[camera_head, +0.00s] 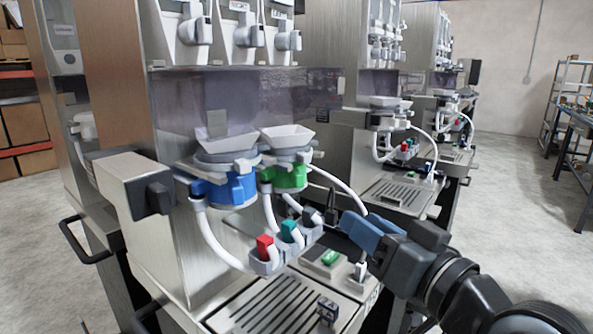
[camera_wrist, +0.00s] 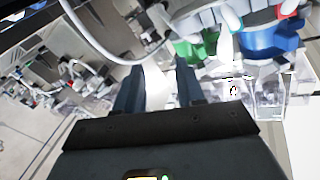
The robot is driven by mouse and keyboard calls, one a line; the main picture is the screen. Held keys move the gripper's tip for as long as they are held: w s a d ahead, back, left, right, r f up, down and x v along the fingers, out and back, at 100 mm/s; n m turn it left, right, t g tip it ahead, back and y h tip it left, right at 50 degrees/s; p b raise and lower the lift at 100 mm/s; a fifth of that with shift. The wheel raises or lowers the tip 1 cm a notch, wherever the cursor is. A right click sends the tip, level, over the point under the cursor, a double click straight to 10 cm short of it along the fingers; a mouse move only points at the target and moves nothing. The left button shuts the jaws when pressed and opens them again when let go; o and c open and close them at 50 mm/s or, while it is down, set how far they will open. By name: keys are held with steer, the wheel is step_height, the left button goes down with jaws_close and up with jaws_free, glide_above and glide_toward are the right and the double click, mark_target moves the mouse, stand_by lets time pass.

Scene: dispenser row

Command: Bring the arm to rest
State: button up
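My gripper (camera_head: 362,226) is at the right of the nearest dispenser in the head view, its blue fingers pointing toward the machine. In the wrist view the two fingers of my gripper (camera_wrist: 160,68) stand apart with a gap between them. A bright pale patch shows through the gap, and I see nothing held. My arm reaches in from the lower right of the head view. The gripper looks close to the white hose and the drip tray area; I cannot tell whether it touches them.
The nearest dispenser has a blue valve (camera_head: 232,188), a green valve (camera_head: 288,177), red (camera_head: 265,246) and teal (camera_head: 290,232) nozzles, and a slotted tray (camera_head: 262,309) with a small dark box (camera_head: 327,311). More dispensers recede behind. Open floor (camera_head: 500,215) lies right, before a shelf rack (camera_head: 567,100).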

steer(key=s+d+f+m+h, duration=0.2)
steer(key=s+d+f+h, duration=0.2)
steer(key=s+f, duration=0.5)
steer(key=s+d+f+m+h, duration=0.2)
steer(key=s+d+f+h, duration=0.15)
steer(key=s+f, duration=0.6)
steer(key=s+d+n, duration=0.1)
steer(key=s+d, duration=0.1)
steer(key=s, duration=0.9)
steer(key=s+d+n+g+h, duration=0.1)
steer(key=s+d, duration=0.1)
steer(key=s, duration=0.9)
steer(key=shift+d+h, duration=0.1)
steer(key=shift+h, duration=0.15)
